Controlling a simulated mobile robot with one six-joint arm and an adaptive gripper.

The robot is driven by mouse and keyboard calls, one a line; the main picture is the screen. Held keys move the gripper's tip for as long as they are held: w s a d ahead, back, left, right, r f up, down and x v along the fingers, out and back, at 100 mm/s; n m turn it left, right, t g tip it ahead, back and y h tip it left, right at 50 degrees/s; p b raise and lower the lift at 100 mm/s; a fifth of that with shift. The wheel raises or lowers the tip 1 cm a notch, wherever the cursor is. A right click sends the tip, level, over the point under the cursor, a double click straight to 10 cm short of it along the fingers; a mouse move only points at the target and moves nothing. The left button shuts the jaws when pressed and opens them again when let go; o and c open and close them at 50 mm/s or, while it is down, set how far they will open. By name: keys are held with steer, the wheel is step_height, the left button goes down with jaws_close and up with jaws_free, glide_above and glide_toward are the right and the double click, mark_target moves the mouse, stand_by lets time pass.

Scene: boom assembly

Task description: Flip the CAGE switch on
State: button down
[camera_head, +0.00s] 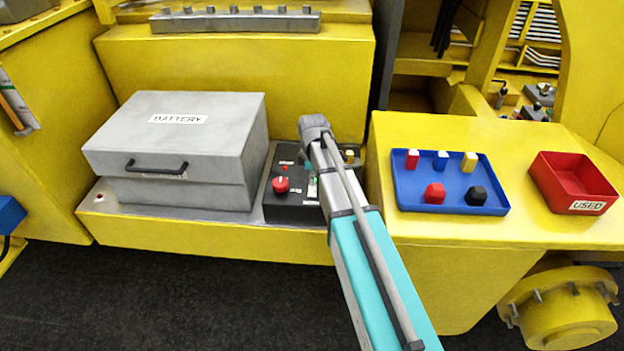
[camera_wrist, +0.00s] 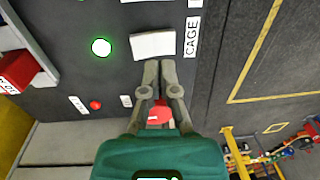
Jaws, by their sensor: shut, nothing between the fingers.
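The wrist view shows a dark control panel (camera_wrist: 75,75) with a CAGE label (camera_wrist: 190,36). A white rectangular switch (camera_wrist: 153,45) is beside that label, and a round green indicator (camera_wrist: 101,47) is lit to its left. My gripper (camera_wrist: 161,64) is shut and empty, its fingertips at the lower edge of the white switch in the picture. I cannot tell whether they touch it. In the head view the panel (camera_head: 283,212) sits right of the battery box, and my arm hides the gripper and much of the panel.
A red knob (camera_head: 281,184) stands up on the panel. The grey battery box (camera_head: 222,160) is close on the left. A blue tray (camera_head: 447,206) with several coloured pieces and a red USED bin (camera_head: 558,193) are on the right. A small red button (camera_wrist: 96,104) is on the panel.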

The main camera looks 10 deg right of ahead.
mark_target(312, 195)
step_height(312, 195, up, 11)
steer(key=s+p, duration=0.1)
steer(key=p, duration=0.9)
steer(key=shift+s+a, duration=0.2)
stand_by(0.5)
steer(key=s+d+f+m+b, duration=0.1)
steer(key=s+f+m+b, duration=0.6)
steer(key=f+b, duration=0.5)
steer(key=s+d+f+m+b, duration=0.2)
steer(key=s+f+m+b, duration=0.6)
steer(key=f+b, duration=0.3)
steer(key=shift+s+d+f+t+b, duration=0.15)
steer(key=shift+s+f+t+b, duration=0.25)
steer(key=shift+s+f, duration=0.25)
steer(key=shift+r, duration=0.1)
